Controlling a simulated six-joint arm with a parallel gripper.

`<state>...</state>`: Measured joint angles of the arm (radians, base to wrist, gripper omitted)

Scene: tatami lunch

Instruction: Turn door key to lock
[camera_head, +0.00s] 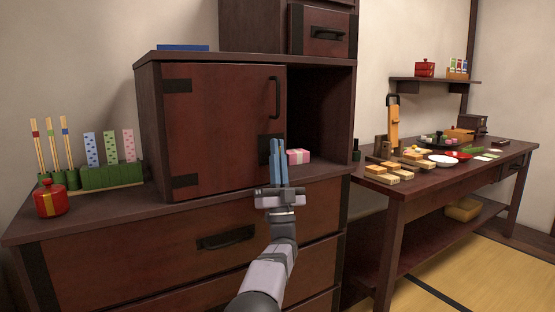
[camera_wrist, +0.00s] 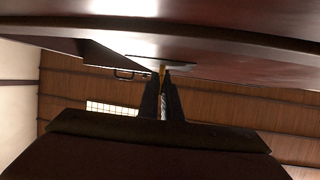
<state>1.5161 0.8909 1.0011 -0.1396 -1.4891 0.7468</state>
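The dark red cabinet door (camera_head: 225,125) is closed against the left part of the cabinet. A black lock plate (camera_head: 263,152) sits at its lower right edge, partly behind my fingers. My gripper (camera_head: 278,150) reaches up to this plate, its fingers close together. In the wrist view my gripper (camera_wrist: 162,80) points at the plate (camera_wrist: 160,61). A small yellow, brass-like piece, apparently the door key (camera_wrist: 162,73), shows between the fingertips at the plate. Most of the key is hidden by the fingers, and its turn angle cannot be told.
A black door handle (camera_head: 274,97) is above. A red pot (camera_head: 50,201) and a green stand (camera_head: 110,177) are at left. A table with food (camera_head: 391,196) stands at right.

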